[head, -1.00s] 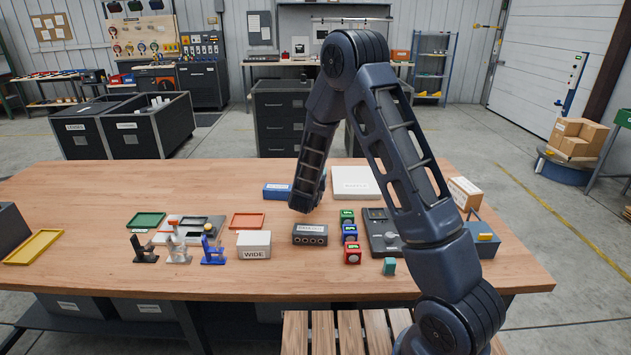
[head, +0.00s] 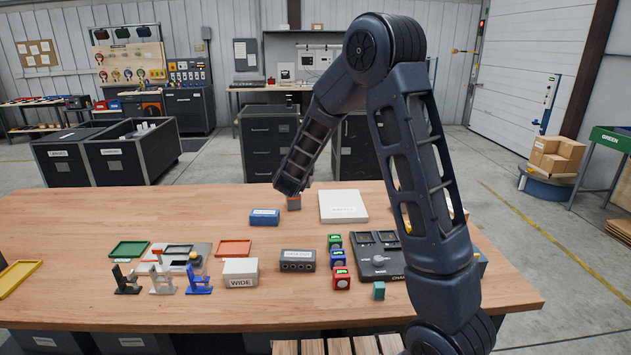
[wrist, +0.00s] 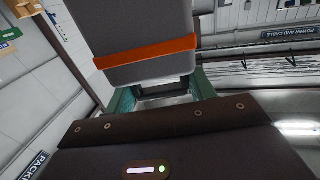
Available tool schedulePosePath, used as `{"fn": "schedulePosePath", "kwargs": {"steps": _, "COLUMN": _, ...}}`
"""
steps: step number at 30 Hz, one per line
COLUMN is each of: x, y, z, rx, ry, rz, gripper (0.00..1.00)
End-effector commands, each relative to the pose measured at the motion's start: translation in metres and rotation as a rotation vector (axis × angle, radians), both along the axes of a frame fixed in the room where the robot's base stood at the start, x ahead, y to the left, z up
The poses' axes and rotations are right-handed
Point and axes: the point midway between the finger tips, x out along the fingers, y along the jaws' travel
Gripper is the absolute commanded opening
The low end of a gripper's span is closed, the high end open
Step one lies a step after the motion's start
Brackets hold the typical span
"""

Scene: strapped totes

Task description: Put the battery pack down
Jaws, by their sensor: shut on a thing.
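The battery pack is a grey block with an orange band (wrist: 150,52), large in the upper part of the wrist view. My gripper (wrist: 163,92) is shut on it, with a teal finger on each side. In the head view my arm hides most of the gripper; a small grey and orange part of the pack (head: 294,203) shows below the arm's end, above the far part of the table. I cannot tell whether it touches the table. A white flat pad (head: 343,206) with a label lies just right of it.
A blue box (head: 265,217) lies near the pack, left and in front. A dark charger (head: 380,262), small coloured blocks (head: 338,258), a grey socketed box (head: 298,261) and a white WIDE box (head: 241,272) stand nearer. The wooden table (head: 90,215) is clear at back left.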

Motion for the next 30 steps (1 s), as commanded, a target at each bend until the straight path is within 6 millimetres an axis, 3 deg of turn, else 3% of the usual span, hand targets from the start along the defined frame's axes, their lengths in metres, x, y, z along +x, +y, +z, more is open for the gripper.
{"fn": "schedulePosePath", "kwargs": {"steps": 12, "x": 0.079, "y": -0.095, "z": 0.022, "rx": 0.002, "ry": -0.003, "rz": -0.112, "gripper": 0.00}}
{"fn": "schedulePosePath", "kwargs": {"steps": 18, "x": 0.103, "y": -0.133, "z": 0.032, "rx": 0.001, "ry": -0.004, "rz": -0.149, "gripper": 0.00}}
{"fn": "schedulePosePath", "kwargs": {"steps": 23, "x": 0.110, "y": -0.145, "z": 0.031, "rx": -0.002, "ry": -0.004, "rz": -0.161, "gripper": 0.00}}
{"fn": "schedulePosePath", "kwargs": {"steps": 30, "x": 0.111, "y": -0.146, "z": -0.006, "rx": -0.004, "ry": 0.000, "rz": -0.162, "gripper": 0.00}}
